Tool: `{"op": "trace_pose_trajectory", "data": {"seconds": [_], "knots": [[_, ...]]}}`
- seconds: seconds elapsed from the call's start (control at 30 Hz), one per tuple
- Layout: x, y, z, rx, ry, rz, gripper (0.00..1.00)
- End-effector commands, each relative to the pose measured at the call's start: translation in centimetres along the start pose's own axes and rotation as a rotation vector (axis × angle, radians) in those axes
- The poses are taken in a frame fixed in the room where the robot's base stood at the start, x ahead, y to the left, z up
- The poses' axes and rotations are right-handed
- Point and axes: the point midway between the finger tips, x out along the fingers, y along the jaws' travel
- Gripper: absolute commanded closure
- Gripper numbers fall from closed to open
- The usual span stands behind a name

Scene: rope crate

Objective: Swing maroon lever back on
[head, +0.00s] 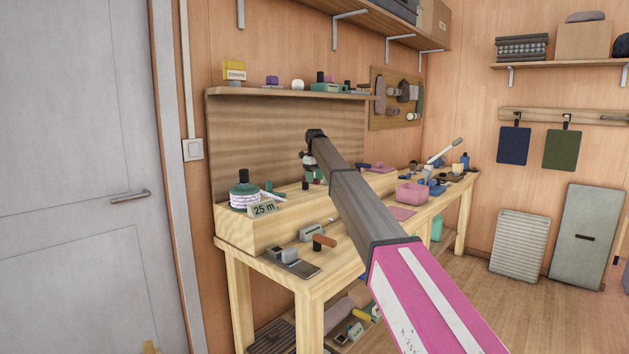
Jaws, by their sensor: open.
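A lever with a rust-brown handle (324,242) sits on the front end of the wooden workbench, beside a small grey fitting (312,231). It is the nearest match to a maroon lever that I see, but I cannot be sure of its colour or its exact position. My gripper (313,177) is small in the head view, at the far end of my arm, above the bench's raised wooden step. It is open, behind and above the brown lever and apart from it. My arm crosses the middle of the view and hides part of the bench.
A rope spool (244,193) and a "25 m" sign (263,209) stand on the raised step. A grey metal device (284,254) lies near the bench's front. A pink bin (410,194) and a pale-handled lever (443,151) are farther right. A shelf (290,92) runs above.

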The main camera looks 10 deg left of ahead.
Motion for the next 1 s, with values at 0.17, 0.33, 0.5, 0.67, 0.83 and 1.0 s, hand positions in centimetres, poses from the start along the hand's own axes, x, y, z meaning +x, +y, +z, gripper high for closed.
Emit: {"op": "trace_pose_trajectory", "data": {"seconds": [0.17, 0.33, 0.5, 0.67, 0.83, 1.0], "knots": [[-2.7, -0.1, 0.1, 0.000, -0.002, -0.001, 0.45], [-5.9, -0.1, 0.1, 0.000, -0.002, -0.001, 0.45], [-8.7, 0.0, 0.1, 0.001, -0.001, 0.000, 0.45], [-9.8, 0.0, 0.0, 0.001, -0.001, 0.000, 0.45], [-9.9, 0.1, 0.0, 0.001, 0.000, 0.000, 0.45], [-9.8, 0.1, 0.0, 0.001, 0.000, 0.000, 0.45]]}}
